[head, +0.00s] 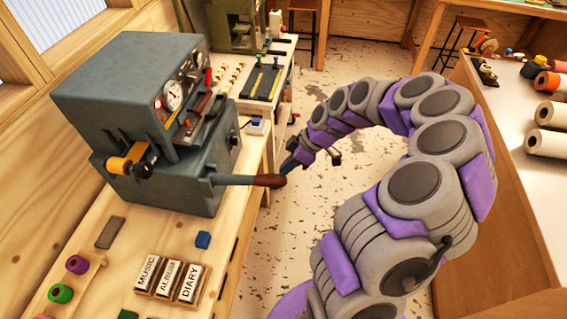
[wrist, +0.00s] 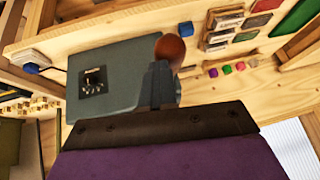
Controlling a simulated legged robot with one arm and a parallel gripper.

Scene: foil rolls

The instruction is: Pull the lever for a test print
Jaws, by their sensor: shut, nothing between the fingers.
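The grey-green press (head: 150,120) stands on a wooden bench, with gauges on its front. Its lever (head: 235,180) sticks out to the right, roughly level, and ends in a brown wooden grip (head: 270,180). My gripper (head: 288,166) is at the end of my curled purple and grey arm, shut and empty, right by the end of the grip. In the wrist view the brown grip (wrist: 170,50) shows just beyond my gripper's dark edge, with the press body (wrist: 110,85) to its left. I cannot tell whether the gripper touches the grip.
The bench (head: 90,225) holds label blocks (head: 170,277), a blue block (head: 203,240) and small coloured rolls (head: 62,293). A table with large foil rolls (head: 550,115) stands at the right. Open floor (head: 370,155) lies between bench and table.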

